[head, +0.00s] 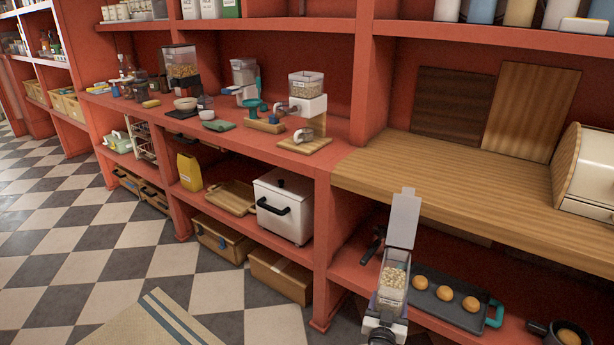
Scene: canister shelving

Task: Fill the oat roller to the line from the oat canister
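The oat roller (308,105) stands on the red counter, left of the wooden worktop. It has a clear square hopper (306,86) on a white body, a crank at its left and a wooden base. Some pale grain shows in the hopper; its fill line is too small to make out. My gripper (387,306) is at the bottom, right of centre, and appears shut on the lower part of a clear canister of pale oats (394,281). The canister is roughly upright, with its pale lid (403,217) standing open above it. It is well below and right of the roller, apart from it.
A black-based dispenser (182,67), a clear jug (244,74) and teal tools crowd the counter left of the roller. The wooden worktop (450,178) is mostly clear, with a bread box (585,170) at right. A tray of buns (425,298) lies near the canister.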

